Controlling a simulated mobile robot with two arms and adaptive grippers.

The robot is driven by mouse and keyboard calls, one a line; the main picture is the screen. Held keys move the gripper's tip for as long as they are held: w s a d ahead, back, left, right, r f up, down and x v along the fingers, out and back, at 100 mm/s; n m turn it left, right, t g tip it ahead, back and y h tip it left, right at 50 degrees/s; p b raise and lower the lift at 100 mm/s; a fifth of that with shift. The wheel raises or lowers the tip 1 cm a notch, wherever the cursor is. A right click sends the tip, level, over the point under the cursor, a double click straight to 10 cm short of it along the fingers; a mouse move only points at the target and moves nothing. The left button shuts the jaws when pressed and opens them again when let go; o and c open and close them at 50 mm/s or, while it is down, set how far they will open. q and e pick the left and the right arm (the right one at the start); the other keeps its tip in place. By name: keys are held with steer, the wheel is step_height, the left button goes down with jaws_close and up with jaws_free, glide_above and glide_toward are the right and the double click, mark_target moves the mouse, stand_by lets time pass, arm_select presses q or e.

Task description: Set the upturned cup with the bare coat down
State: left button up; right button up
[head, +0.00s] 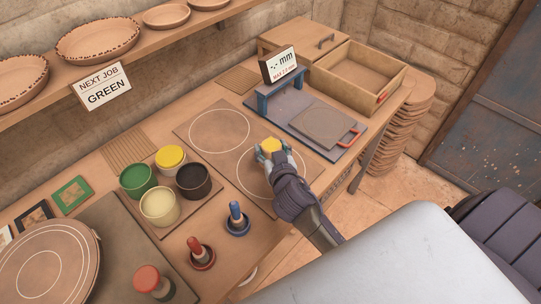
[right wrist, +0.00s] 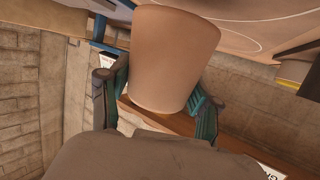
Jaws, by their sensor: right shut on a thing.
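My right gripper (head: 272,150) is shut on a cup, over the right circle of the board (head: 238,164). In the right wrist view the cup (right wrist: 175,55) is plain tan clay between the two fingers, wider at the picture's top, toward the bench. In the head view a yellow face (head: 271,145) shows at its upper end between the fingers; most of its wall is hidden. I cannot tell whether its lower rim touches the board. The left circle (head: 219,131) is empty. My left gripper is not in view.
Pots of green (head: 138,178), yellow (head: 170,158), cream (head: 160,206) and dark (head: 193,180) colour stand left of the board. Blue (head: 236,219), dark red (head: 200,254) and orange-red (head: 152,282) handled tools stand in front. A gauge (head: 283,84) and open wooden box (head: 353,79) are behind right.

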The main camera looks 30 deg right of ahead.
step_height(320, 180, down, 3)
steer(key=shift+f, duration=0.55)
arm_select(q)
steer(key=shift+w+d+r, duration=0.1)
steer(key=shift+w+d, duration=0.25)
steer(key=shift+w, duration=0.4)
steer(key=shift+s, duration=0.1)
arm_select(e)
steer(key=shift+w, duration=0.1)
steer(key=shift+f, duration=0.1)
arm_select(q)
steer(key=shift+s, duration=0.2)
arm_select(e)
steer(key=o, duration=1.2)
